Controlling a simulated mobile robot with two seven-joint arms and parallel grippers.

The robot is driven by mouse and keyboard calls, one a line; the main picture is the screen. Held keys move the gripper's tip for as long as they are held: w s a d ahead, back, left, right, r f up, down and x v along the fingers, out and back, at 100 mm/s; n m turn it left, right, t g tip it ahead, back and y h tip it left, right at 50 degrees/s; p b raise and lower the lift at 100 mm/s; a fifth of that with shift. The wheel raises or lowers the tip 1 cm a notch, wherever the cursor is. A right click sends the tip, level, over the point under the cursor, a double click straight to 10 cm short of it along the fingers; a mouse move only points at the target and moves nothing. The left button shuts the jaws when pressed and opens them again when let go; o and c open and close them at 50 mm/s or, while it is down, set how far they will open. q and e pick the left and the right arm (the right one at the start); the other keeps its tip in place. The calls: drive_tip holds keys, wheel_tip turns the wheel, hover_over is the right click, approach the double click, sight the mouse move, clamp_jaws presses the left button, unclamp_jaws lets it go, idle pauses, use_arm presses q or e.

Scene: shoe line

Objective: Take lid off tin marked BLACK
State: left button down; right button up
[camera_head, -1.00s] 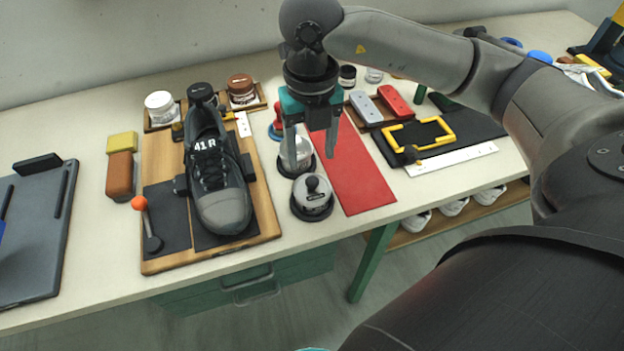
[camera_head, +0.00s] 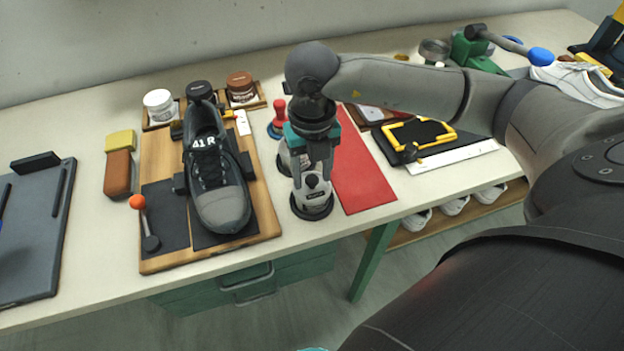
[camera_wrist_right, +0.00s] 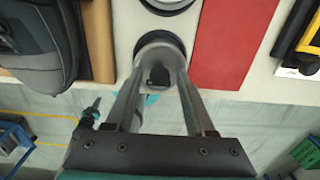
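A round grey tin (camera_head: 312,205) with a black foot and a knobbed lid stands near the table's front edge, right of the shoe board. Its lettering is too small to read. My right gripper (camera_head: 312,174) points down over it, fingers open. In the right wrist view, the black knob (camera_wrist_right: 159,77) shows between the open fingertips (camera_wrist_right: 160,72), with no clear contact. A second similar tin (camera_head: 284,163) stands just behind, partly hidden by the gripper; its edge also shows in the right wrist view (camera_wrist_right: 168,4). My left gripper is not in view.
A dark shoe (camera_head: 215,180) lies on a wooden board (camera_head: 260,225) to the left. A red mat (camera_head: 362,180) lies right of the tins. A red-knobbed item (camera_head: 279,117) stands behind them. Small jars (camera_head: 158,104) stand at the back left.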

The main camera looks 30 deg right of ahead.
clamp_jaws()
drive_tip(key=shift+r, duration=0.1)
idle(0.4)
